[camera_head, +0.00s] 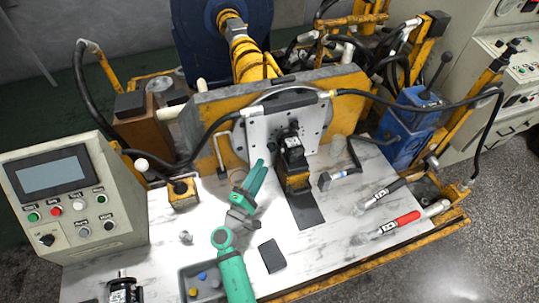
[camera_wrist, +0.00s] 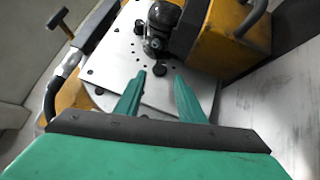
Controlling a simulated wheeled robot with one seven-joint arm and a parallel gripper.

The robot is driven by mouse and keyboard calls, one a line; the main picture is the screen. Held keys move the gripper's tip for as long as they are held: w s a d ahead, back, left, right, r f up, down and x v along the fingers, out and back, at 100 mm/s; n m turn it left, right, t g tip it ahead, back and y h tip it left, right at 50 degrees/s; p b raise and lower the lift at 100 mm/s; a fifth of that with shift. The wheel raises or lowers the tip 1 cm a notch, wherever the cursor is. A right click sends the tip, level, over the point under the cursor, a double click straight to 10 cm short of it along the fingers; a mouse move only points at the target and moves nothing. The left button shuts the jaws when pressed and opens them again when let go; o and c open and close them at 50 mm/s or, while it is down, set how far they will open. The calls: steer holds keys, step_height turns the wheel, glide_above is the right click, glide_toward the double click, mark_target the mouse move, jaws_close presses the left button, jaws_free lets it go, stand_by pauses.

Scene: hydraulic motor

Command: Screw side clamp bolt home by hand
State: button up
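The black hydraulic motor (camera_head: 292,150) sits against the grey mounting plate (camera_head: 262,133), above a yellow-and-black block (camera_head: 294,180). In the wrist view the motor (camera_wrist: 160,22) is at the top, beside the yellow block (camera_wrist: 235,45). The plate (camera_wrist: 118,60) has several small dark holes or bolt heads. My green gripper (camera_head: 258,177) is left of the motor and points up toward the plate. In the wrist view my gripper (camera_wrist: 160,75) is open, its fingers apart. A small dark round spot (camera_wrist: 159,69) shows between the fingertips; I cannot tell whether it is the side clamp bolt.
A grey tray (camera_head: 184,283) with coloured pieces and a black block (camera_head: 272,256) lie at the front. A control box (camera_head: 75,205) stands left.

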mark_target(272, 148)
steer(key=x, duration=0.7)
jaws_close()
